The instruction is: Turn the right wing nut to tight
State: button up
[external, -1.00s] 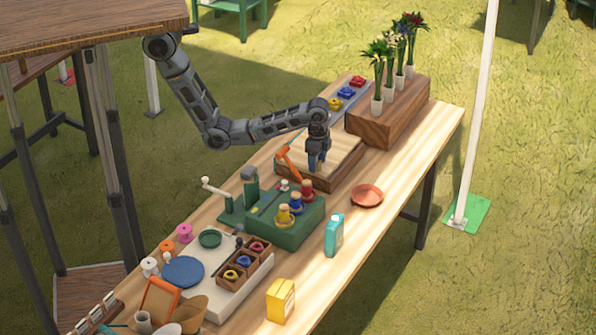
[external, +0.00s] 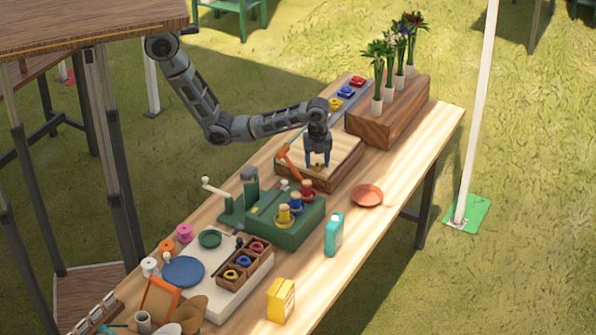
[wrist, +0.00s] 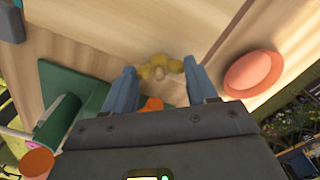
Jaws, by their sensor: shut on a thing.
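A yellow-brass wing nut (wrist: 160,68) sits on the pale top of a wooden press (external: 345,152), and part of it shows below my gripper in the external view. My gripper (external: 318,163) points down over the press. In the wrist view my gripper (wrist: 160,70) has one blue finger at each end of the wing nut, shut on its wings. The nut's thread and how tightly it seats cannot be seen. No second wing nut can be made out.
A green stand with colored pegs (external: 285,228) is in front. A terracotta saucer (external: 367,195) lies to the right. A wooden block with flowers (external: 390,115) stands behind.

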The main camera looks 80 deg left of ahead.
jog(key=m, duration=0.6)
jog(key=shift+w+r, duration=0.2)
jog(key=shift+r, duration=0.05)
dwell(0.3)
jog(key=o, duration=0.7)
jog(key=shift+c, duration=0.2)
jog(key=o, duration=0.4)
jog(key=shift+s+f, duration=0.15)
jog(key=shift+f, duration=0.05)
jog(key=shift+r, duration=0.15)
